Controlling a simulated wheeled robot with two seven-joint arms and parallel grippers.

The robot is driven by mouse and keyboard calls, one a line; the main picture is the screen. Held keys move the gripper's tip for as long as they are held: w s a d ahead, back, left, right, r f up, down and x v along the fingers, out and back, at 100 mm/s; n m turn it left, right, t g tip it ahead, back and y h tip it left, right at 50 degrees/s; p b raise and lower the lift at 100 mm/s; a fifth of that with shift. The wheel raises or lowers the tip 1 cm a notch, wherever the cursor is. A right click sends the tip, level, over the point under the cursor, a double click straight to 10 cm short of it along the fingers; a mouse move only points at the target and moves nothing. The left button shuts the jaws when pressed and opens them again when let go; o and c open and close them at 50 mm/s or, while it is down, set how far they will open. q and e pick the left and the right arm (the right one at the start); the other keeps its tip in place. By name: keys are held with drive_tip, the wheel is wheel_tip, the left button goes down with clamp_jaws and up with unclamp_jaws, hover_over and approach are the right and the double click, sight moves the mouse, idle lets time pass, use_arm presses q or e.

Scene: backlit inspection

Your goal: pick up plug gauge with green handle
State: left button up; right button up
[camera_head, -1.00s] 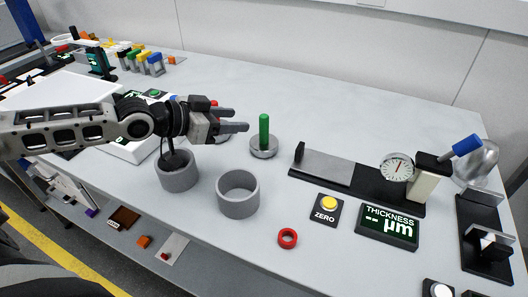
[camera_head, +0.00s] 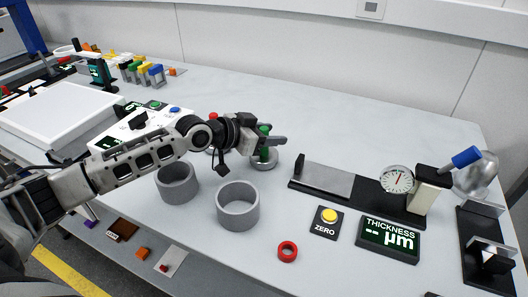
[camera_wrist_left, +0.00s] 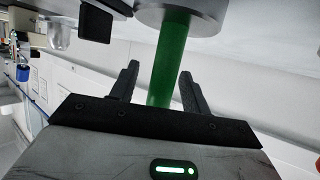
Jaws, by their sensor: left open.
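The plug gauge has a green handle (camera_head: 264,130) standing upright on a round grey metal base (camera_head: 266,163). My left gripper (camera_head: 272,146) is at the handle, with its open fingers on either side of it and the lower part of the handle partly hidden. In the left wrist view the green handle (camera_wrist_left: 170,60) runs between the two dark fingers of the left gripper (camera_wrist_left: 162,85), with a visible gap on each side. The grey base (camera_wrist_left: 180,14) shows at the top of that view. My right gripper is not in view.
Two grey open rings (camera_head: 238,206) (camera_head: 177,183) stand below my left arm. A thickness gauge with a dial (camera_head: 397,180), a yellow ZERO button (camera_head: 329,215), a display (camera_head: 388,240) and a red ring (camera_head: 287,251) lie to the right.

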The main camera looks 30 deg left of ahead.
sight(269, 151)
use_arm(q)
drive_tip(key=shift+w, duration=0.1)
drive_tip(key=c, duration=1)
clamp_jaws()
drive_tip(key=shift+r, duration=0.5)
wheel_tip(269, 151, up, 3)
drive_tip(key=shift+f, duration=0.2)
drive_tip(key=s+d+r, duration=0.1)
drive_tip(key=s+r, duration=0.3)
drive_tip(key=s, duration=0.3)
drive_tip(key=s+d+r+b, duration=0.1)
drive_tip(key=s+r, duration=0.4)
drive_tip(key=s, duration=0.1)
drive_tip(key=shift+s, duration=0.4)
